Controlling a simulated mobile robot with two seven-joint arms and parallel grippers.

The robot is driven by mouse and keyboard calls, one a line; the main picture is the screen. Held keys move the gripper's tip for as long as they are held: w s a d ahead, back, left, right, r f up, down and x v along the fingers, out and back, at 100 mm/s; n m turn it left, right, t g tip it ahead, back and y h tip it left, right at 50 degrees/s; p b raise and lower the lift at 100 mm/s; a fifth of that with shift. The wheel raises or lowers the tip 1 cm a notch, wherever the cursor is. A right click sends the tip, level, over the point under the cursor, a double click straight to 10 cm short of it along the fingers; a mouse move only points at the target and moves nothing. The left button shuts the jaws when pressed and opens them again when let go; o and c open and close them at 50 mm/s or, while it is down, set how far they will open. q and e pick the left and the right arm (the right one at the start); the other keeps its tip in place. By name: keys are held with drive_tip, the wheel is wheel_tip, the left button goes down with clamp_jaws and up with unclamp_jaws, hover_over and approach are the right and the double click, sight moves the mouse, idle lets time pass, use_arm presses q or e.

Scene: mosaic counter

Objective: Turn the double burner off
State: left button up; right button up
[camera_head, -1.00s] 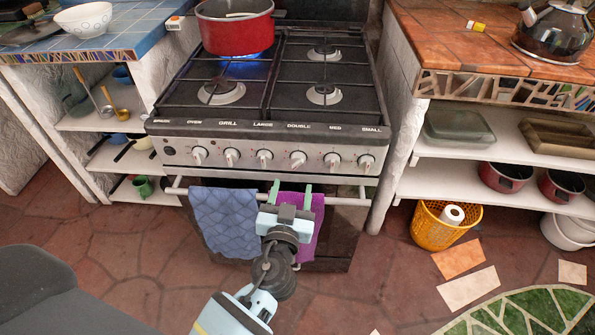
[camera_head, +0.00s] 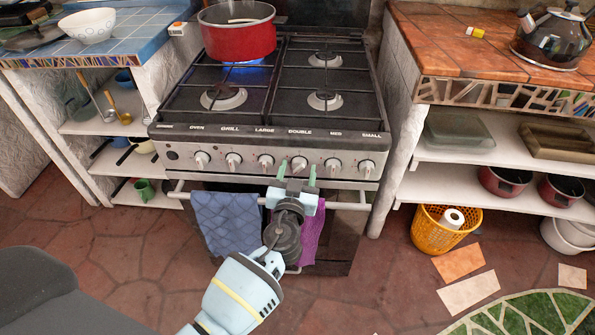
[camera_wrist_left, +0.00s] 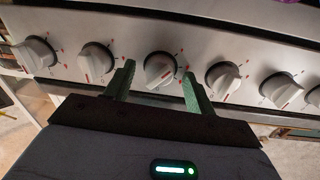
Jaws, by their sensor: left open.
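The stove's control panel carries a row of silver knobs under labels. The knob below "DOUBLE" (camera_head: 299,163) is fourth from the left. My left gripper (camera_head: 297,172) is in front of it, open and empty, its green fingers pointing at the panel. In the left wrist view the same knob (camera_wrist_left: 160,70) shows between the two open fingertips (camera_wrist_left: 157,85), with a gap on each side. A blue flame (camera_head: 243,75) burns under the red pot (camera_head: 238,40) on the back left burner. My right gripper is not in view.
Neighbouring knobs (camera_head: 266,162) stand close on both sides. The oven rail (camera_head: 350,206) runs below the panel, with a blue towel (camera_head: 226,222) and a purple towel (camera_head: 312,240) hanging from it. A yellow basket (camera_head: 436,236) stands on the floor at right.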

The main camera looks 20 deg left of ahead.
use_arm(q)
drive_tip(key=c, duration=1)
